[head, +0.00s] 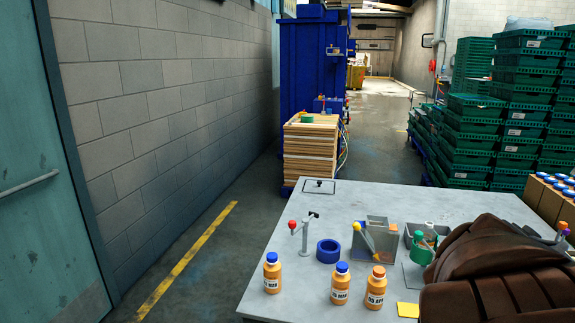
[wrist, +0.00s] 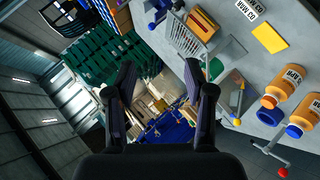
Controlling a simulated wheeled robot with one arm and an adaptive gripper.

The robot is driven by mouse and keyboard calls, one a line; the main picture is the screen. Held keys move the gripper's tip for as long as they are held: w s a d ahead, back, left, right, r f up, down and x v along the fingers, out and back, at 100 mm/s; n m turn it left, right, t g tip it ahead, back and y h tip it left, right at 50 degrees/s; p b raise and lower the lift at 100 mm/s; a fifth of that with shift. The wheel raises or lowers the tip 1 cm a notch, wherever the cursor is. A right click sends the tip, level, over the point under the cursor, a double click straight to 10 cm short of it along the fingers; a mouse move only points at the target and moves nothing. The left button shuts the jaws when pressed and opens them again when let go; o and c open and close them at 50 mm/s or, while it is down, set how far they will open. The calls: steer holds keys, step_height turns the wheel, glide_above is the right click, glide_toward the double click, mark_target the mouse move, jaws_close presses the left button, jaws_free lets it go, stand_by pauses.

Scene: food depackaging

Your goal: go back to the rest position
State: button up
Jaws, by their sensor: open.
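My gripper (wrist: 160,82) shows in the wrist view, with its two dark fingers spread apart and nothing between them. The wrist view is strongly tilted; the gripper points past the table edge toward the far hall, and the fingers appear clear of everything. The grey table (head: 245,211) fills the front of the head view, and part of it (wrist: 228,50) shows at the upper right of the wrist view. My gripper is not visible in the head view.
Orange bottles (head: 272,274), a blue tape ring (head: 328,251), a clear bin (head: 362,245) and a small stand (head: 304,238) are on the table. A large brown leather-like thing (head: 500,262) covers the right front. Green crates (head: 480,140) stand behind. The floor at left (head: 165,240) is clear.

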steer(key=s+a+f+m+g+y, duration=0.1)
steer(key=s+a+f+g+y, duration=0.3)
steer(key=s+a+f, duration=0.3)
steer(key=s+a+f+g+y, duration=0.4)
steer(key=s+a+f, duration=0.4)
steer(key=s+a, duration=0.7)
steer(key=shift+s+a+m+g+y, duration=0.3)
steer(key=shift+a+m+y, duration=0.1)
steer(key=shift+y, duration=0.3)
